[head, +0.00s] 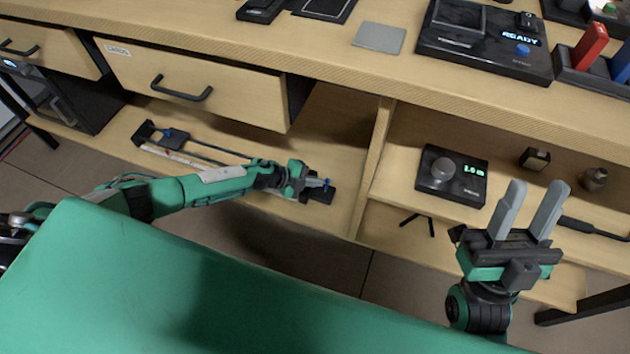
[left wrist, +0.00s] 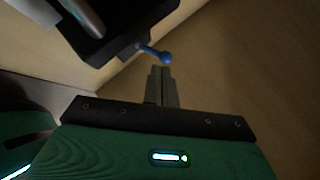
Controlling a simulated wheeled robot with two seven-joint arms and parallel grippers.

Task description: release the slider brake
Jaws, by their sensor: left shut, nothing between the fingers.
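The slider (head: 205,150) lies on the lower shelf, with dark rails running from the left to a black end block (head: 322,194). A small blue-knobbed lever, which looks like the brake, sticks out at that end; in the left wrist view its blue knob (left wrist: 166,58) stands out from a black body (left wrist: 120,30). My left gripper (head: 318,184) is at this end of the slider in the head view. Its shut, empty fingers (left wrist: 161,72) show just below the knob in the left wrist view; I cannot tell whether they touch. My right gripper (head: 530,190) is open and empty, fingers up.
A drawer (head: 190,85) hangs above the slider, and a shelf divider (head: 375,165) stands to its right. A black dial box (head: 452,175) reading 1.0 sits on the right shelf. The tabletop (head: 330,55) above carries a READY device (head: 485,45).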

